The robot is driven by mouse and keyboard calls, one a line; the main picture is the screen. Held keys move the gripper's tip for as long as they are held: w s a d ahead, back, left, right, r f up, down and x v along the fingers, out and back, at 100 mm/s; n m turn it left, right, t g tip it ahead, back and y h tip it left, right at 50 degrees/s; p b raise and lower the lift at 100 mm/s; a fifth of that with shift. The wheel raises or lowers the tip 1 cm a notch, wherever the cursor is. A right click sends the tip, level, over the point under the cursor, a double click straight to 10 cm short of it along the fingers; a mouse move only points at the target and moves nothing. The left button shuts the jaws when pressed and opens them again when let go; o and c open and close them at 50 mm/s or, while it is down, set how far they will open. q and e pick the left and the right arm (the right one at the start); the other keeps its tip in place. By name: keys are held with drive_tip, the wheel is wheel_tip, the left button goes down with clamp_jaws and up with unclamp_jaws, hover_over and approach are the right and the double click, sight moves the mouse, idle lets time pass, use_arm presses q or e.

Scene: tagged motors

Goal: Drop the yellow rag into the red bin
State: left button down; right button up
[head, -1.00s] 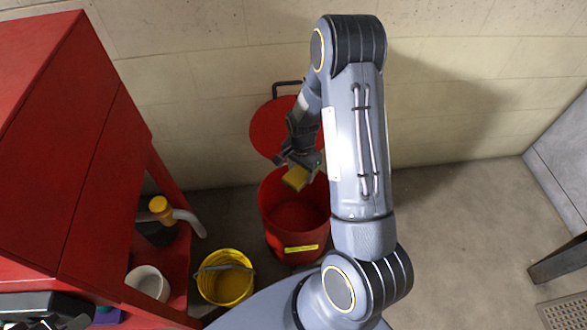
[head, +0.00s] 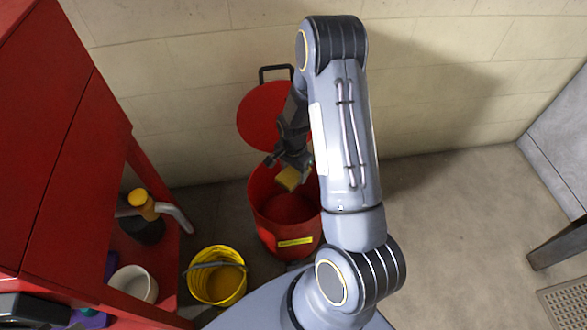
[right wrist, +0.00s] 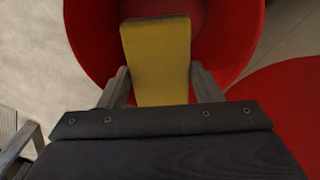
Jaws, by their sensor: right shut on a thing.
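The yellow rag (head: 288,179) hangs in my right gripper (head: 290,166) over the open mouth of the red bin (head: 270,228). In the right wrist view the rag (right wrist: 158,55) sits between the two fingers of the gripper (right wrist: 160,85), with the bin's red wall (right wrist: 85,30) around and below it. The bin's round red lid (head: 262,115) is open, tilted back toward the wall. The bin's inside looks empty where it shows. My left gripper is not in view.
A yellow bucket (head: 217,277) stands left of the bin. A red cabinet (head: 70,170) fills the left side, with a white pot (head: 135,283) on its lower shelf. Floor (head: 450,210) to the right is clear up to a dark table leg (head: 560,244).

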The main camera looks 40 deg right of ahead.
drive_tip(key=o, duration=1)
drive_tip(key=shift+c, duration=0.2)
wheel_tip(320, 180, up, 7)
drive_tip(key=shift+f+p, duration=0.1)
drive_tip(key=shift+p, duration=0.85)
drive_tip(key=shift+r, duration=0.55)
